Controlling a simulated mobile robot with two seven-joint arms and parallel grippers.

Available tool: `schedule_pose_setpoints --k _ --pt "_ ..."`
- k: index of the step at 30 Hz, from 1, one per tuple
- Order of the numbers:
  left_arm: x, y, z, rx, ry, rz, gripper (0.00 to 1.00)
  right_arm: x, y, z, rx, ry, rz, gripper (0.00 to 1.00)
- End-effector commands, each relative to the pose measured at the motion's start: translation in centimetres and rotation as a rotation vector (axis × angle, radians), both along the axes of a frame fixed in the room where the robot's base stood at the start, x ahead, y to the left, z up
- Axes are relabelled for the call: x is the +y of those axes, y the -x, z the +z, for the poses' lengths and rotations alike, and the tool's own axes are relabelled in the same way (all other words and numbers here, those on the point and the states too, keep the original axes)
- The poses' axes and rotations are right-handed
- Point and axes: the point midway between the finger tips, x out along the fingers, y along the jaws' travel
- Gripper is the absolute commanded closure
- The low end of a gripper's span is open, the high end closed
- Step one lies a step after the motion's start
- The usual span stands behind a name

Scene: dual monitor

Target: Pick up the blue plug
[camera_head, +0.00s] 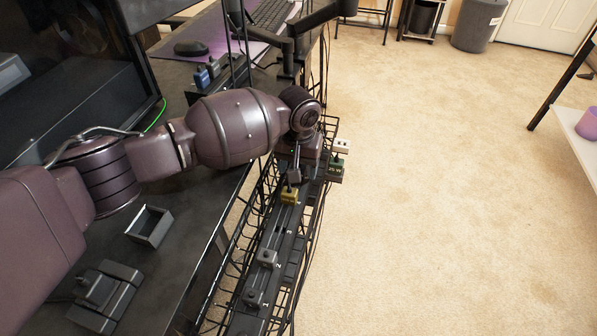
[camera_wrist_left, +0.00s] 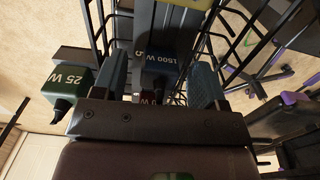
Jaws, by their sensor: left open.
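In the left wrist view a dark blue plug (camera_wrist_left: 160,64) marked 1500 W lies between the two fingers of my left gripper (camera_wrist_left: 162,82). The gripper is open, and I cannot tell whether the fingers touch the plug. In the head view my left gripper (camera_head: 293,172) points down over the power strip (camera_head: 272,238) in the wire tray; the plug under it is hidden by my arm. Two other bluish plugs (camera_head: 201,77) stand in a block on the desk behind my arm. My right gripper is not in view.
A green 25 W plug (camera_wrist_left: 69,86) is beside the left finger, and a dark red plug (camera_wrist_left: 152,97) sits close between the fingers. A yellow plug (camera_head: 289,195) is in the strip. The wire tray (camera_head: 318,215) runs along the desk edge. The carpet (camera_head: 450,200) is clear.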

Motion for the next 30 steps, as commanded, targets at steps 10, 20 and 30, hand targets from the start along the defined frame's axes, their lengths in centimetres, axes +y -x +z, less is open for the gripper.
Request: schedule_pose_setpoints --k 10,20,30 --pt "-0.04 -0.11 -0.19 -0.005 0.001 0.0 0.36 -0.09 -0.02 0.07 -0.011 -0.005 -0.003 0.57" --pt "-0.04 -0.09 -0.24 -0.004 0.001 0.0 0.86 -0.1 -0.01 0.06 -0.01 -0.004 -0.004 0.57" --pt "-0.05 -0.13 0.41 -0.006 0.002 0.0 0.88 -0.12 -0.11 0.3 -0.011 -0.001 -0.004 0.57"
